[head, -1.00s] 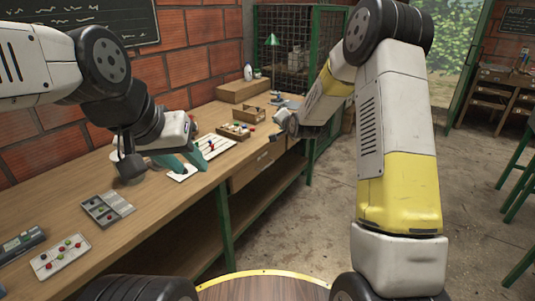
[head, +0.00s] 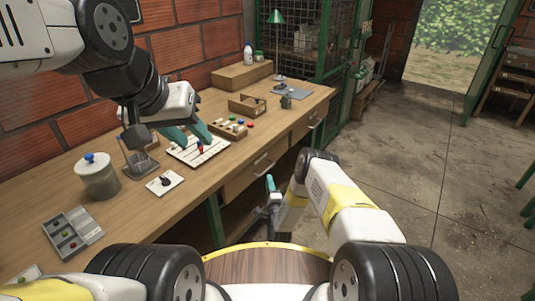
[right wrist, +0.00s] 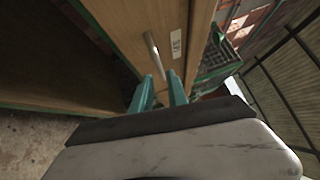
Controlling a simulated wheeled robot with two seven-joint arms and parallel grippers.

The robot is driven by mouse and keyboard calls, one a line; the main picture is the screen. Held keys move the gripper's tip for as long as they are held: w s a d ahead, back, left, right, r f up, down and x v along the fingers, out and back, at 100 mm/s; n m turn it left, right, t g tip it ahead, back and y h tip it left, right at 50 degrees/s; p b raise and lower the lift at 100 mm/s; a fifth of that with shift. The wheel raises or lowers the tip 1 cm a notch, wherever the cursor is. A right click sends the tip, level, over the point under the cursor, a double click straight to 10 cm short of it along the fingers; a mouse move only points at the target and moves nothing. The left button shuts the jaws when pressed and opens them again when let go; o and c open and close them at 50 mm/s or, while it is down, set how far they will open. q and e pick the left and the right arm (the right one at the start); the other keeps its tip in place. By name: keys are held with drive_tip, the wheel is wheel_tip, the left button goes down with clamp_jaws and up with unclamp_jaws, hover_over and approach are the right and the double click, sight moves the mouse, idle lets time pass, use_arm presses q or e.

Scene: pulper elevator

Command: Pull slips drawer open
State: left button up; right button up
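The workbench front has a near drawer (head: 250,172) and a far drawer (head: 308,124), each with a bar handle; both look flush with the bench. In the right wrist view a wooden drawer front (right wrist: 125,22) carries a pale metal handle (right wrist: 154,54) and a white label (right wrist: 176,46), its writing too small to read. My right gripper (right wrist: 160,78) is open, the handle's near end showing between or just past its fingertips; contact is unclear. In the head view my right gripper (head: 270,190) is low before the near drawer. My left gripper (head: 192,134) is open above the bench top.
A white board with small pegs (head: 200,151) lies under my left gripper. A lidded jar (head: 97,177), a grey sorting tray (head: 72,236) and a wooden box (head: 247,105) stand on the bench. A green bench leg (head: 215,218) stands below.

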sight(267, 169)
drive_tip(key=w, duration=0.5)
drive_tip(key=w+a, duration=0.1)
drive_tip(key=w, duration=0.1)
drive_tip(key=shift+w+r, duration=0.3)
drive_tip(key=shift+r, duration=0.1)
clamp_jaws()
idle(1.1)
